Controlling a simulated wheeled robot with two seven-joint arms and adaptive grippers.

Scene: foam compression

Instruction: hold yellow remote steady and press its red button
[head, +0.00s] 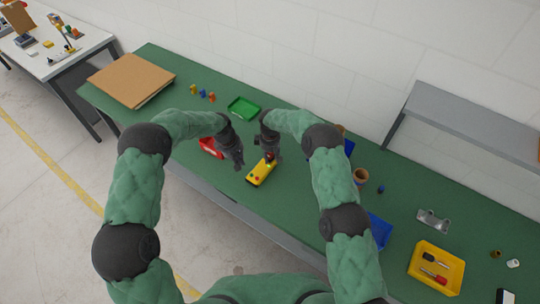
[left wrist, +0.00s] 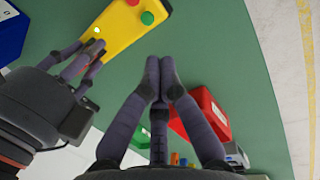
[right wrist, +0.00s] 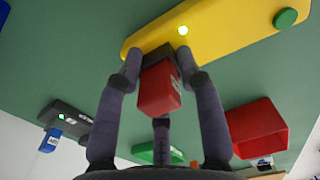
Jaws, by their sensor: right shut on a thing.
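The yellow remote (head: 260,174) lies on the green table top between my grippers. Its red button (left wrist: 147,18) shows in the left wrist view, beside a green button (left wrist: 133,2); a small light on it is lit (right wrist: 183,30). My right gripper (right wrist: 158,60) is shut at the lit end of the remote, with a red-and-black piece (right wrist: 160,90) between its fingers. The fingers hide how that piece joins the remote. My left gripper (left wrist: 163,68) is shut with its fingertips together, empty, beside the remote and apart from the red button.
A red bin (right wrist: 257,128) stands just left of the remote in the head view. A green tray (head: 244,108) and small colored pieces are behind. Blue bins (head: 380,232) and a yellow tray (head: 436,268) lie to the right. Bare table lies around the remote.

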